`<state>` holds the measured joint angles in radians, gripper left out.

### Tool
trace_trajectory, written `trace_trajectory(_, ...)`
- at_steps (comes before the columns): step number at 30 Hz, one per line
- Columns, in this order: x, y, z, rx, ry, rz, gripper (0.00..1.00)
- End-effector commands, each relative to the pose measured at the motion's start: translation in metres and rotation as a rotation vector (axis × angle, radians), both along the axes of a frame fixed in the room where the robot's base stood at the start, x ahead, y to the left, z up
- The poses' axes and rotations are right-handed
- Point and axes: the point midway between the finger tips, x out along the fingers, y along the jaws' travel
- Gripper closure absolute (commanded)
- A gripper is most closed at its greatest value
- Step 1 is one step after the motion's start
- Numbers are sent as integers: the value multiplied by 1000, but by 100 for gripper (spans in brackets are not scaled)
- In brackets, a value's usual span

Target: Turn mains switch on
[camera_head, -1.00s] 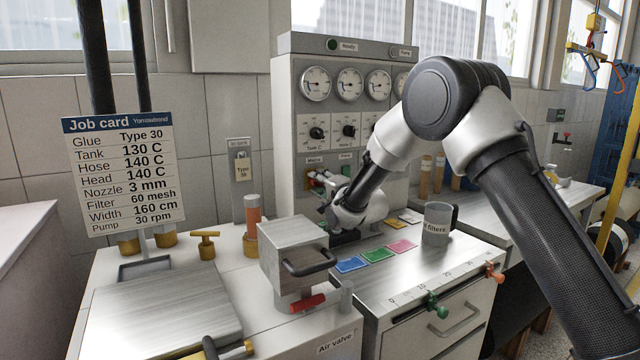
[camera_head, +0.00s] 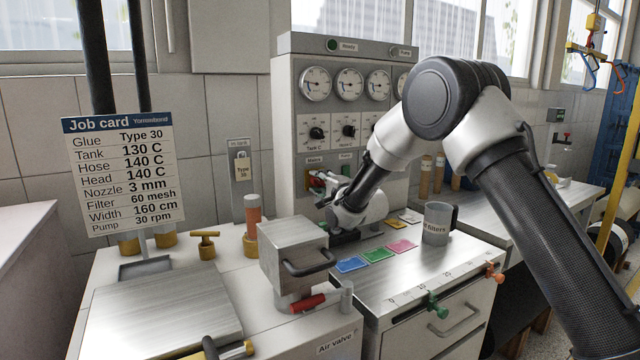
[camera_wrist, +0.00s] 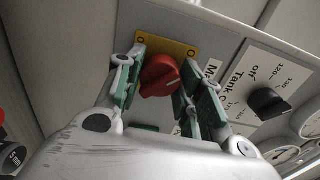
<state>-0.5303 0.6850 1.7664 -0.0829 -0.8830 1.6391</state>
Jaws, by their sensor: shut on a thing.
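The mains switch is a red rotary knob (camera_wrist: 160,76) on a yellow plate (camera_wrist: 168,44) on the front of the grey control cabinet (camera_head: 283,110). In the wrist view my gripper (camera_wrist: 158,82) has its green-padded fingers on both sides of the red knob, shut on it. The knob's ridge lies tilted across the plate. In the head view my gripper (camera_head: 322,184) reaches the lower left of the cabinet, and the red knob is mostly hidden there. The label beside the plate is partly covered by a finger.
A black Tank dial (camera_wrist: 268,102) is right of the switch. Below the cabinet lie coloured cards (camera_head: 377,254) and a grey filters mug (camera_head: 437,222). A metal box with a handle (camera_head: 293,252) stands in front, left of my gripper. A job card (camera_head: 124,175) stands at left.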

Motion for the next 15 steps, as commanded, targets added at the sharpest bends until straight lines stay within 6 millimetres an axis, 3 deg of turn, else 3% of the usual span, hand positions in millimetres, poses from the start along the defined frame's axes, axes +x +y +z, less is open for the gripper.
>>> trace_trajectory(1, 0, -1, -2, -1, 4, -2, 57)
trace_trajectory(4, 0, -1, -2, -1, 3, -1, 40)
trace_trajectory(15, -3, -3, -1, -1, 2, -1, 40)
